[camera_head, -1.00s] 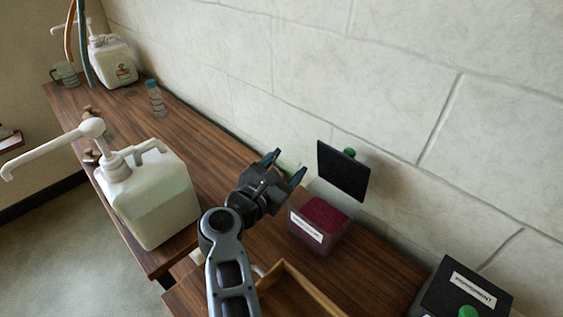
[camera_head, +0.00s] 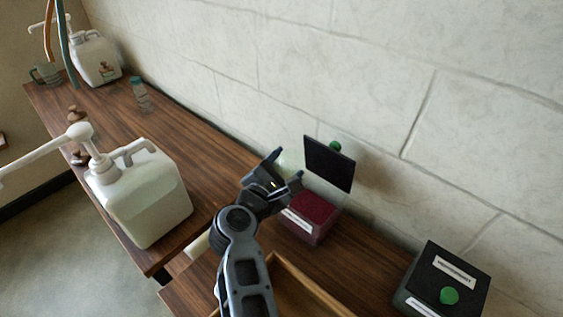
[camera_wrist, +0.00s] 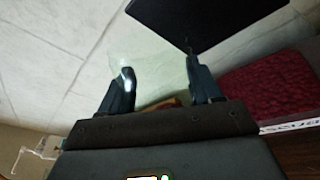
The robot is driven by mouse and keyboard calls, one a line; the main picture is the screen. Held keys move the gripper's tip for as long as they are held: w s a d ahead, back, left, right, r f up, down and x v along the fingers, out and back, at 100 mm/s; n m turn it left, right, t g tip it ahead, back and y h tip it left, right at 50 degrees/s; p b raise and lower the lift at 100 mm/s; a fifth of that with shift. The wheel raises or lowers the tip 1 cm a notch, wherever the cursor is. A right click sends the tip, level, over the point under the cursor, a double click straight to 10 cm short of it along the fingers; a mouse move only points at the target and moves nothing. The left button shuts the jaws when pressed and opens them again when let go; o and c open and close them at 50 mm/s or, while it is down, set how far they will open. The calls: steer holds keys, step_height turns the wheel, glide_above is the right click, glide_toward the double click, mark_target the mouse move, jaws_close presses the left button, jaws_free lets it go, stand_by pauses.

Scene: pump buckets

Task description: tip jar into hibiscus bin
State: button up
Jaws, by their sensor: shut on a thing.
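The hibiscus bin looks to be the open clear box (camera_head: 314,211) with dark red contents and a white label, against the wall; its lettering is too small to read. Its black lid (camera_head: 329,163) with a green knob stands raised. My gripper (camera_head: 284,168) is just left of and above the bin. In the wrist view my gripper (camera_wrist: 160,70) is shut on a clear, pale glass jar (camera_wrist: 155,58), faint against the wall. The red contents (camera_wrist: 268,88) lie to the right of the fingers.
A white pump jug (camera_head: 145,195) stands left of my arm; another (camera_head: 97,60) is at the far end. A small bottle (camera_head: 141,95) stands on the counter. A closed black-lidded bin (camera_head: 447,283) is at right. A wooden tray (camera_head: 305,285) lies in front.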

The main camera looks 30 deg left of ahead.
mark_target(293, 154)
steer(key=shift+a+f+m, duration=0.2)
steer(key=shift+f+m, duration=0.15)
steer(key=shift+m, duration=0.25)
steer(key=m, duration=0.1)
steer(key=m+g+y, duration=0.1)
steer(key=m, duration=0.1)
steer(key=shift+s+a+f+p, duration=0.1)
steer(key=shift+a+f+p, duration=0.05)
steer(key=shift+p, duration=0.15)
steer(key=r+m+y, duration=0.1)
steer(key=r+m+g+y, duration=0.1)
steer(key=m, duration=0.1)
steer(key=shift+w+d+r+m+g+y, duration=0.15)
steer(key=shift+d+r+m+y, duration=0.2)
steer(key=shift+m, duration=0.4)
steer(key=shift+w+d+r+m+g+y, duration=0.1)
steer(key=shift+d+r+m+g+y, duration=0.2)
steer(key=shift+m, duration=0.45)
steer(key=shift+a, duration=0.1)
steer(key=shift+r, duration=0.1)
steer(key=shift+w+d+r+m+y, duration=0.1)
steer(key=shift+d+r+m+y, duration=0.25)
steer(key=shift+m, duration=0.3)
steer(key=shift+w+d+r+m+y, duration=0.1)
steer(key=shift+d+r+m+y, duration=0.1)
steer(key=shift+m+y, duration=0.35)
